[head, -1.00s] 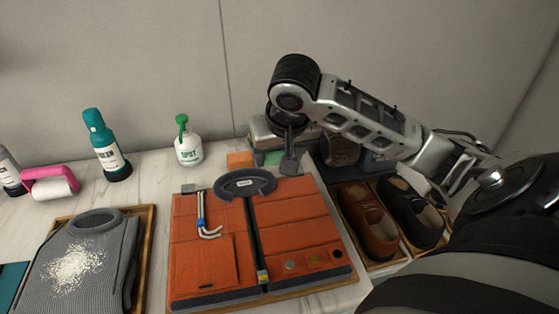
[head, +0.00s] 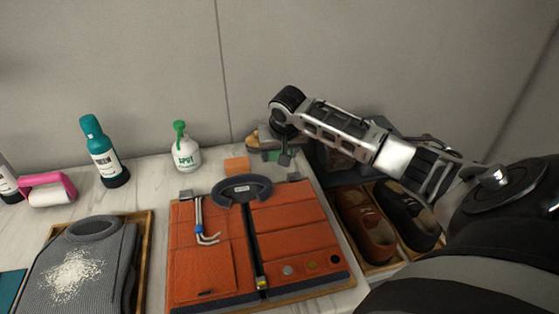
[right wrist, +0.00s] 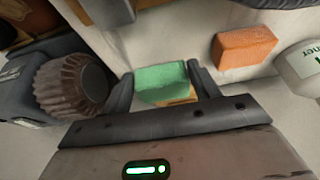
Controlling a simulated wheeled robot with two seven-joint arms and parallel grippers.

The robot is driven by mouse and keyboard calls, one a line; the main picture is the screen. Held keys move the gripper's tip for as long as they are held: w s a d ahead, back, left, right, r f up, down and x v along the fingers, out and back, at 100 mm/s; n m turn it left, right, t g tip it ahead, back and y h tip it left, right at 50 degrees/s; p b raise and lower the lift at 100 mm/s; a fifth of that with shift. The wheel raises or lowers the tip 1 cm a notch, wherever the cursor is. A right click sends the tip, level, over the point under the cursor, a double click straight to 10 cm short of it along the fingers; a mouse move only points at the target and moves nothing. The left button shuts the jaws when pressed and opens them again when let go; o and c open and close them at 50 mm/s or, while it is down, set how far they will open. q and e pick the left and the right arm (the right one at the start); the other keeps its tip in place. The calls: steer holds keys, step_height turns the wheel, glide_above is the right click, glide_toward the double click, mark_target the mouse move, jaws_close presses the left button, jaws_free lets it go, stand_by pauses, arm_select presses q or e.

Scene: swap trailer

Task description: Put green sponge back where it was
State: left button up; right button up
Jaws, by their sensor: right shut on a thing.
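The green sponge (right wrist: 160,83) sits between the two dark fingers of my right gripper (right wrist: 162,86) in the right wrist view. The fingers are shut on it. In the head view the sponge (head: 271,156) shows as a small green patch at the back of the table, partly hidden by my right gripper (head: 284,157). A tan wooden edge (right wrist: 181,99) shows beside the sponge in the wrist view; I cannot tell whether they touch. My left gripper is not in view.
An orange sponge (head: 237,165) lies just left of the green one. A white spray bottle (head: 186,152) stands further left. A ribbed brown thing (right wrist: 72,85) is close beside my gripper.

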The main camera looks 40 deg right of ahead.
mark_target(278, 168)
steer(key=shift+f, duration=1.4)
steer(key=o, duration=0.9)
steer(key=shift+f, duration=0.1)
steer(key=v, duration=1.2)
steer(key=shift+a, duration=0.1)
